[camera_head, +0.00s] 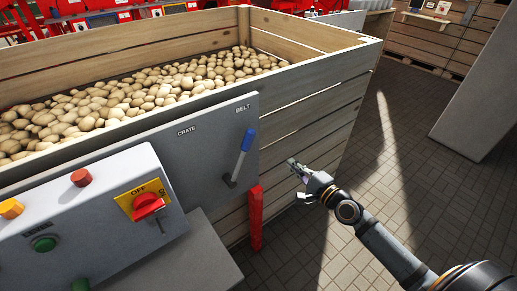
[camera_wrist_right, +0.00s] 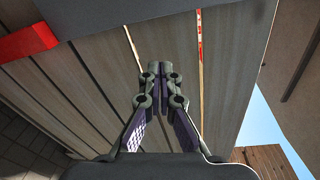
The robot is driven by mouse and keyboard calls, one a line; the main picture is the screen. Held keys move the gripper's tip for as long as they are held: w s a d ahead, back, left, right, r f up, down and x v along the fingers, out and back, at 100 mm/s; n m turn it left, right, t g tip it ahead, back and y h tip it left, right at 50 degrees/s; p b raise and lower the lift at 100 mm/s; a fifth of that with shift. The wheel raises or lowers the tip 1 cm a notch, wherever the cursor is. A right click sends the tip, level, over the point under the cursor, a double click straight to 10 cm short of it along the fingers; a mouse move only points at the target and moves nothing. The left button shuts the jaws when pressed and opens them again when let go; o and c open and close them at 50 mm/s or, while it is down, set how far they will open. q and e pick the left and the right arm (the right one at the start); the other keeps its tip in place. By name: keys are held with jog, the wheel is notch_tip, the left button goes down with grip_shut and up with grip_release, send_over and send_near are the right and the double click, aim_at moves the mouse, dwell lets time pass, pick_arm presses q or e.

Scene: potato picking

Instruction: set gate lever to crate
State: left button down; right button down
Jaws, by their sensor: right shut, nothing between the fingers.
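The gate lever (camera_head: 241,154) has a blue handle and is mounted on a grey panel (camera_head: 205,150). It leans up and to the right, toward the label BELT (camera_head: 243,108). The label CRATE (camera_head: 186,132) is to its left. My right gripper (camera_head: 292,163) is to the right of the lever, apart from it, in front of the crate's slatted side. In the right wrist view its fingers (camera_wrist_right: 160,70) are together with nothing between them. The lever is not in the right wrist view. My left gripper is not in view.
A wooden crate (camera_head: 310,100) full of potatoes (camera_head: 130,95) stands behind the panel. A control box with a red switch on yellow (camera_head: 148,204) and several buttons is at the lower left. A red post (camera_head: 256,218) stands below the lever. Paved floor (camera_head: 400,130) is open at right.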

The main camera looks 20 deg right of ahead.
jog(key=s+a+r+m+y, duration=0.1)
jog(key=a+r+y, duration=0.1)
jog(key=r, duration=0.4)
jog(key=shift+a+t, duration=0.3)
jog(key=shift+a, duration=0.6)
jog(key=w+a+r+p, duration=0.1)
jog(key=w+a+p, duration=0.3)
jog(key=w+a, duration=0.2)
jog(key=shift+w+a+r, duration=0.25)
jog(key=shift+w+r, duration=0.05)
jog(key=shift+r, duration=0.15)
